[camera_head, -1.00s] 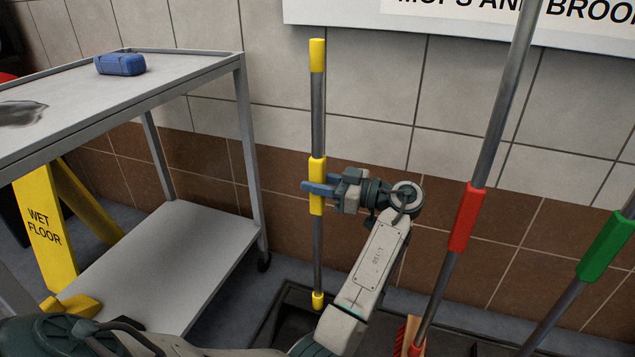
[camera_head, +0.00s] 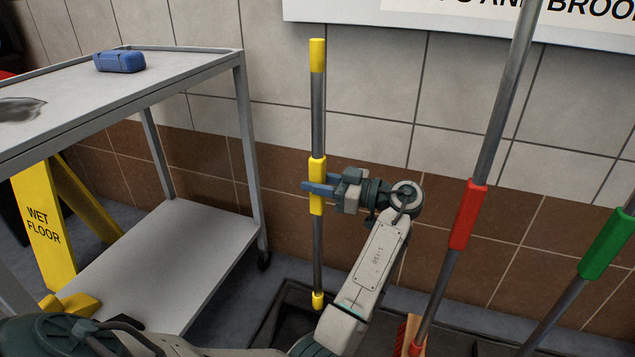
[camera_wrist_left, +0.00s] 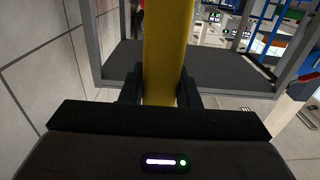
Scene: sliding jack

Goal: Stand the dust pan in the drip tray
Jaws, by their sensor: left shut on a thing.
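The dust pan's long handle shows as a grey pole with yellow sleeves (camera_head: 317,125), upright in the head view. My left gripper (camera_head: 316,188) is shut on its middle yellow sleeve. In the left wrist view the yellow sleeve (camera_wrist_left: 168,50) stands between the two dark fingers. The pole's lower yellow end (camera_head: 318,300) is above or in front of a dark tray (camera_head: 268,325) on the floor. My arm hides much of that tray, and the pan itself cannot be made out. My right gripper is not in view.
A grey cart (camera_head: 240,120) with a blue case (camera_head: 120,62) on top stands at left, beside a yellow wet-floor sign (camera_head: 45,225). Poles with red (camera_head: 462,215) and green (camera_head: 606,245) sleeves lean at right, close to my arm. A tiled wall is behind.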

